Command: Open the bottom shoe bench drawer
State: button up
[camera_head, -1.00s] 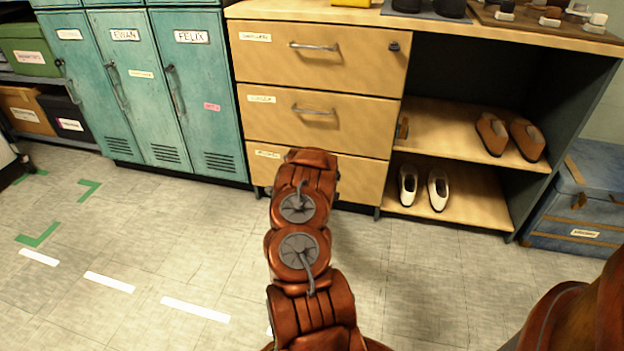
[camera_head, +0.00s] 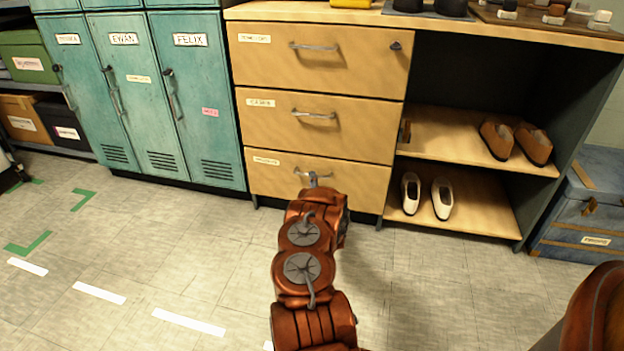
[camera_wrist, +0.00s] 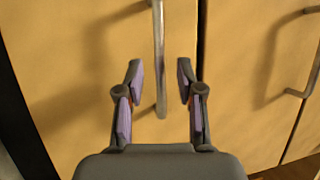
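The bottom drawer (camera_head: 360,183) of the wooden shoe bench is shut, its front in line with the drawers above. Its metal bar handle (camera_head: 290,173) is partly hidden by my gripper in the head view. In the wrist view the bottom drawer's handle (camera_wrist: 158,40) runs upright in the picture, between the lines of my two fingers. My gripper (camera_wrist: 160,78) is open, with a finger on each side of the bar and gaps between. I cannot tell how deep the bar sits between the fingertips.
The middle drawer (camera_head: 350,140) and top drawer (camera_head: 350,75) above are shut. The middle drawer's handle (camera_wrist: 308,70) shows at the right of the wrist view. Open shelves with white shoes (camera_head: 441,198) stand right, teal lockers (camera_head: 140,120) left. The floor before the bench is clear.

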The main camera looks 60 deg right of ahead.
jog(key=shift+b+x, duration=0.4)
jog(key=shift+x, duration=1.15)
grip_shut()
